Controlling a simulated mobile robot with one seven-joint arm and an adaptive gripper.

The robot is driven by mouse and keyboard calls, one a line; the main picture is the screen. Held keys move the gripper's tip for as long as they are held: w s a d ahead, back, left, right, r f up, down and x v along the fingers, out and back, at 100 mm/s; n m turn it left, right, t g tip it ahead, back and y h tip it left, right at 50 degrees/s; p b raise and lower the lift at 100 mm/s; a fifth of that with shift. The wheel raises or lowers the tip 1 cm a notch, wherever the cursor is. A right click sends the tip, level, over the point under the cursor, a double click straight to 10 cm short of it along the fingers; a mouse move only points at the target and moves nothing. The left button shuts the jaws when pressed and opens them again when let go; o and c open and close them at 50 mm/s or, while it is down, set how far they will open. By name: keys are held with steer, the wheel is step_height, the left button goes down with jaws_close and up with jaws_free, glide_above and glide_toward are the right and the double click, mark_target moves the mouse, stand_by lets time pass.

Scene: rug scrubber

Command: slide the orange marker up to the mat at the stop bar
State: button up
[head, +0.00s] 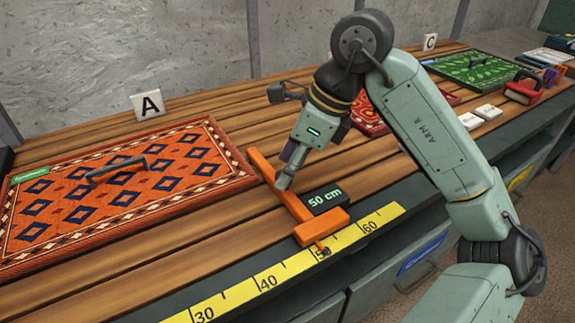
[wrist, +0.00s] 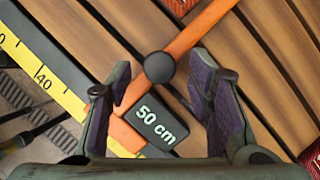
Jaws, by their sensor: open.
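The orange marker (head: 291,205) is a long bar across the wooden bench with a block at its front end, by the yellow ruler. A black block reading "50 cm" (head: 325,198) is on it. A dark round knob (wrist: 159,67) tops the bar in the wrist view. The orange patterned mat (head: 60,222), with a dark handle, lies left of the bar, a narrow strip of wood between them. My gripper (head: 284,180) is over the bar; in the wrist view its open fingers (wrist: 158,72) stand either side of the knob. I cannot make out contact or identify the stop bar.
The yellow ruler (head: 237,294) runs along the front edge. An "A" card (head: 149,104) stands behind the mat. A red mat (head: 368,118) is partly behind my arm; a green mat (head: 476,68) and a red brush-like tool (head: 524,88) are farther right.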

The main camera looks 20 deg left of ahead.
steer(key=shift+a+f, duration=0.3)
steer(key=shift+f, duration=0.25)
steer(key=shift+c, duration=0.6)
steer(key=c, duration=0.8)
steer(key=shift+s+f, duration=0.1)
steer(key=shift+s+a+f+b, duration=0.1)
steer(key=shift+s+a+b, duration=0.1)
steer(key=shift+b, duration=0.45)
steer(key=shift+s+a+r, duration=0.15)
steer(key=shift+a+r, duration=0.05)
steer(key=shift+r, duration=0.05)
steer(key=o, duration=0.9)
